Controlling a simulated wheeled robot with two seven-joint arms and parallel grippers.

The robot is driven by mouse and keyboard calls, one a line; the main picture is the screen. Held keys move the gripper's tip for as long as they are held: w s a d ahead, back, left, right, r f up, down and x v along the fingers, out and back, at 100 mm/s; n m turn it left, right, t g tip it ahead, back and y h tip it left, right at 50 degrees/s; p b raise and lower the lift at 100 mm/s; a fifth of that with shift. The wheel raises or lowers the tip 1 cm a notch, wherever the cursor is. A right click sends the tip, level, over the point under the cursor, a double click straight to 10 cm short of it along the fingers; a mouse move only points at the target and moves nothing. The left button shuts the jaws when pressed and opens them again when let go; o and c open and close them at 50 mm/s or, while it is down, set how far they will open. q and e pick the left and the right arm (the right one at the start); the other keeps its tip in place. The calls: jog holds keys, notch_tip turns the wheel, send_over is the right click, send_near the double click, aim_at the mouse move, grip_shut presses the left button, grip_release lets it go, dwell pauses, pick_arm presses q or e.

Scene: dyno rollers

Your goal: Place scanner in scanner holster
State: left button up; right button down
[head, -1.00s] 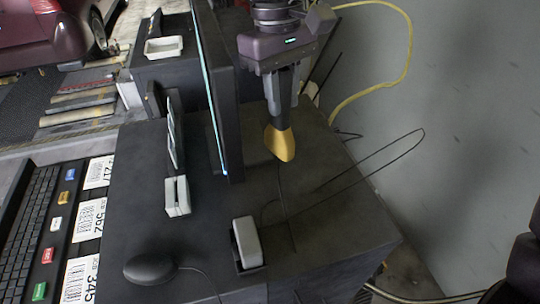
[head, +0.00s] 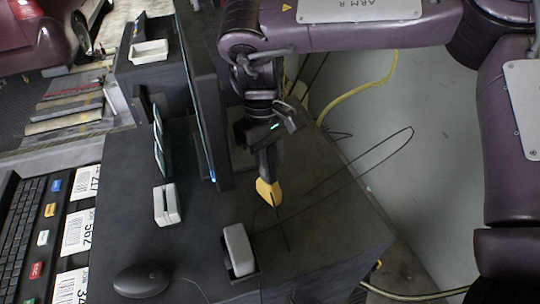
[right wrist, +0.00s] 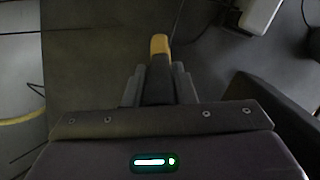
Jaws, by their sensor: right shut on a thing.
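The scanner, dark with a yellow end (head: 268,190), hangs from my right gripper (head: 268,160), yellow end down, above the dark desk top. The right gripper is shut on its dark part. In the right wrist view the scanner's yellow end (right wrist: 159,45) sticks out beyond the fingers (right wrist: 159,85). A light grey, box-like piece in a dark base (head: 238,248), perhaps the scanner holster, stands at the desk's near edge, below and slightly left of the scanner. It also shows at the top right of the right wrist view (right wrist: 258,14). The scanner is apart from it. My left gripper is out of view.
A dark upright monitor (head: 202,100) stands close left of the gripper. A small slotted white block (head: 167,204), a black mouse (head: 141,281) and a keyboard (head: 22,225) lie further left. A thin dark wire loop (head: 360,158) crosses the desk's right edge.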

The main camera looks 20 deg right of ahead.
jog(key=c, duration=1.6)
grip_release()
jog(key=shift+s+a+f, duration=0.1)
jog(key=shift+c, duration=0.2)
jog(key=o, duration=0.4)
jog(key=shift+o, duration=0.2)
